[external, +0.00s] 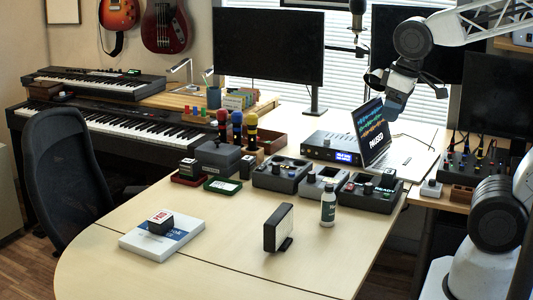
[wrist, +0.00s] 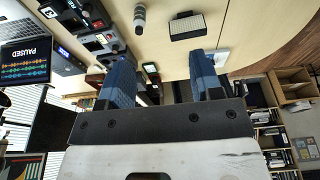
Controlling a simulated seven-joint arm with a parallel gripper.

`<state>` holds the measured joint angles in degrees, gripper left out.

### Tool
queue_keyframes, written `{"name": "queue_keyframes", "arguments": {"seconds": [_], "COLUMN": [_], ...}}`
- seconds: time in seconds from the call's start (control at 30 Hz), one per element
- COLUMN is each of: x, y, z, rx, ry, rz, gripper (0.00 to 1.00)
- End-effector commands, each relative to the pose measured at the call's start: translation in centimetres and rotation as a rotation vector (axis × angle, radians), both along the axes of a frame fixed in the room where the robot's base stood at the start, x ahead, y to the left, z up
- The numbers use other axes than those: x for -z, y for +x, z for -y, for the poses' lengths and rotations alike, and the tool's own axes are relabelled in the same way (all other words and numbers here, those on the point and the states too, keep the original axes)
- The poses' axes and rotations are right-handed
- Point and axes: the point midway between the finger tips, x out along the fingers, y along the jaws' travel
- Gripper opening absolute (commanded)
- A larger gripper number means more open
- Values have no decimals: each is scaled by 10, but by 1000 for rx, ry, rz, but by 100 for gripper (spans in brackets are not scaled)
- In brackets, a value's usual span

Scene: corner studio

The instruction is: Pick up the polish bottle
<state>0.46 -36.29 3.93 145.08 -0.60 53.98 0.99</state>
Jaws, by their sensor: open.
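The polish bottle (external: 328,207) is a small pale bottle with a dark label, upright on the light wooden table. It stands right of a black panel on a stand and in front of the dark pedal boxes. In the wrist view the bottle (wrist: 140,19) shows near the top, beyond and between the lines of the fingers. My gripper (wrist: 162,62) has two blue ribbed fingers spread wide with nothing between them. In the external view my gripper (external: 390,98) is high above the table, by the laptop, well apart from the bottle; its fingertips are hard to make out there.
The panel (external: 279,228) stands close left of the bottle; it also shows in the wrist view (wrist: 187,27). Pedal boxes (external: 281,174) and a laptop (external: 372,131) sit behind. A white book (external: 150,243) with a stamp lies left. The table front is clear.

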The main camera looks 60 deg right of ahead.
Motion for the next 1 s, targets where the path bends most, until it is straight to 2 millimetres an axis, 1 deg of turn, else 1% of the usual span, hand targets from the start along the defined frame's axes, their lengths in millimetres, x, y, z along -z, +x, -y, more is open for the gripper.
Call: {"name": "queue_keyframes", "arguments": {"seconds": [0.27, 0.37, 0.47, 0.57, 0.67, 0.8, 1.0], "x": [1, 3, 10, 20, 35, 58, 93], "y": [1, 4, 12, 24, 41, 68, 103], "z": [0, -1, -2, -3, -5, -7, -7], "rx": [0, 0, 0, 3, 8, 20, 52], "ry": [1, 3, 10, 21, 33, 51, 66], "rz": [2, 12, 36, 78, 136, 237, 391], "gripper": [60, 60, 60, 60, 60, 60, 60]}}
